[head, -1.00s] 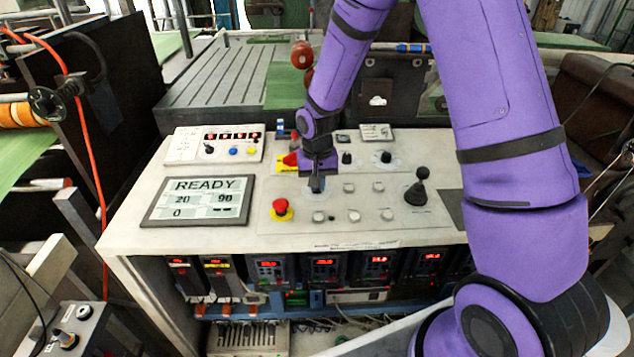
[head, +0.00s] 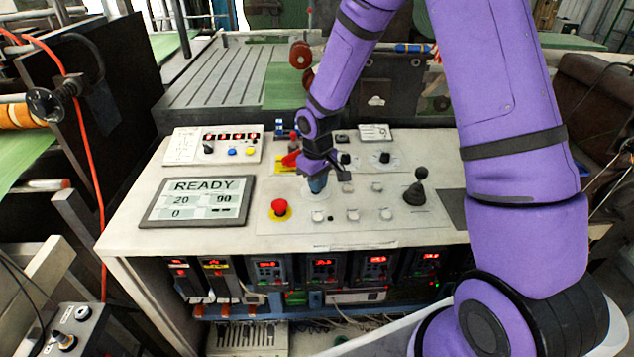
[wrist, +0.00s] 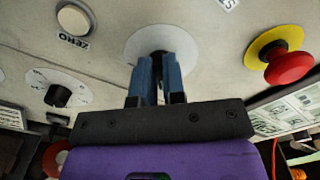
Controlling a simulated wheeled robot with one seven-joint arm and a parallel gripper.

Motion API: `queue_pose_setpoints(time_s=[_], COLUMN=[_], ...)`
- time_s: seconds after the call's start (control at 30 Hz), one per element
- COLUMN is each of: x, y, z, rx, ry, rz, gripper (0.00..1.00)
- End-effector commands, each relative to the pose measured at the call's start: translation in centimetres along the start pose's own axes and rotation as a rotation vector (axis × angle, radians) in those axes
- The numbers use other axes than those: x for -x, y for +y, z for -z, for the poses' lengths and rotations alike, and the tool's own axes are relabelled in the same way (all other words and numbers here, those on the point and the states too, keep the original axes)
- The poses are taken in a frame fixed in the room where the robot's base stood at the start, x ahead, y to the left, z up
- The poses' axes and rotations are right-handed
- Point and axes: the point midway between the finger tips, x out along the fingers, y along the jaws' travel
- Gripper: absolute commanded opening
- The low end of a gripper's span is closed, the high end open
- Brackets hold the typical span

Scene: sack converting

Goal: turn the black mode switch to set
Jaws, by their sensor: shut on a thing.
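My gripper (head: 317,186) reaches down to the white control panel (head: 405,222), behind and to the right of the red emergency button (head: 279,208). In the wrist view its two blue fingers (wrist: 158,78) are closed around a small dark knob (wrist: 158,56) on a round pale plate. This knob appears to be the black mode switch; the fingers cover most of it, so its pointing direction and any labels are hidden. In the head view the gripper hides the switch. The display (head: 197,201) reads READY, with 20, 90 and 0 below.
A black dial (wrist: 58,95) with a scale and a button (wrist: 75,20) marked ZERO lie left of the fingers in the wrist view. A black joystick (head: 416,188) stands at the panel's right. A small switch box (head: 213,146) sits at the back left.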

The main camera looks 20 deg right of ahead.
Motion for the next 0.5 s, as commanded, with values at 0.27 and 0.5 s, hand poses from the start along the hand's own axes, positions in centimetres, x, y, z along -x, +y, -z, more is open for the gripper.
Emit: queue_pose_setpoints(time_s=[0.27,0.5], x=[0.06,0.06], y=[0.04,0.04], z=[0.06,0.07], rx=[0.041,0.042], ry=[0.001,0.002], rz=[-0.001,-0.001], gripper=[0.00,0.00])
